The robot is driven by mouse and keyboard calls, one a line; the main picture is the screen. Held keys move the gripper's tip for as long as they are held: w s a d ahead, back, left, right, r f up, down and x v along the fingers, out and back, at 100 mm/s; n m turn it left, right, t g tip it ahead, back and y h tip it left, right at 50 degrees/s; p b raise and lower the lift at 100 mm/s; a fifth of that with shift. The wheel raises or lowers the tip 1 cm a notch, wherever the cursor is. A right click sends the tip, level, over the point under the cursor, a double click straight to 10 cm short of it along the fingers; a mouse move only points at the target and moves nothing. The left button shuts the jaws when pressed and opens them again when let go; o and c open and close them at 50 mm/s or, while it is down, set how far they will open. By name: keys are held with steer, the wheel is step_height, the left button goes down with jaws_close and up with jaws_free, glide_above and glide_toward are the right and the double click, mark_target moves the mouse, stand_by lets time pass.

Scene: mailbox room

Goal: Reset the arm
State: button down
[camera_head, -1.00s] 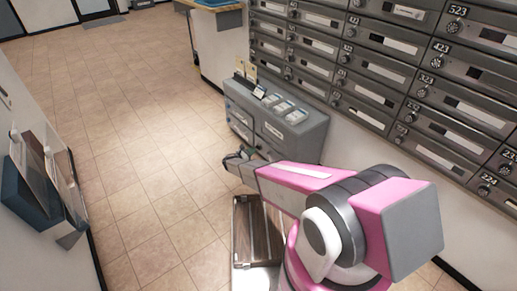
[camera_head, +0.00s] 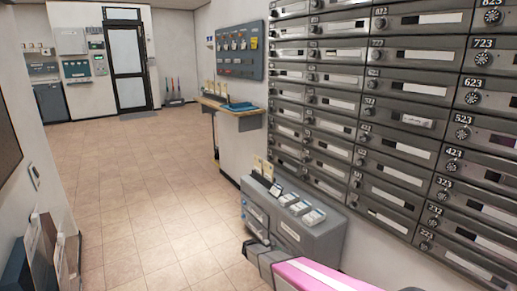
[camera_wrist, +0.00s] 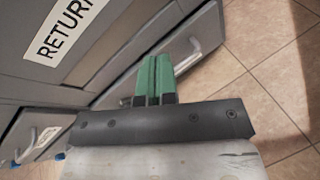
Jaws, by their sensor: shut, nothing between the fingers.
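My gripper (camera_wrist: 154,78) shows in the wrist view with its green fingers together and nothing between them. It is beside the front of a grey cabinet (camera_wrist: 75,80) bearing a "RETURN" label (camera_wrist: 68,28), above the tiled floor. I cannot tell whether the fingers touch the cabinet. In the head view my pink arm reaches in from the bottom edge, and the fingertips do not show clearly there.
The grey cabinet (camera_head: 290,237) stands against a wall of numbered mailboxes (camera_head: 400,130) at the right. A wooden shelf (camera_head: 235,110) is beyond it. Boards (camera_head: 45,250) lean at the lower left. Tiled floor (camera_head: 150,190) is clear toward the door (camera_head: 125,68).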

steer(key=s+d+r+m+g+y, duration=0.2)
steer(key=s+d+r+m+y, duration=0.2)
steer(key=s+r, duration=0.8)
steer(key=s+d+r+m+g+y, duration=0.1)
steer(key=s+d+r+m+y, duration=0.3)
steer(key=s+r+m+y, duration=0.5)
steer(key=s+r+m, duration=0.3)
steer(key=r+m, duration=0.1)
steer(key=shift+s+d+r+g, duration=0.15)
steer(key=shift+s+r+g, duration=0.05)
steer(key=shift+s+g, duration=0.2)
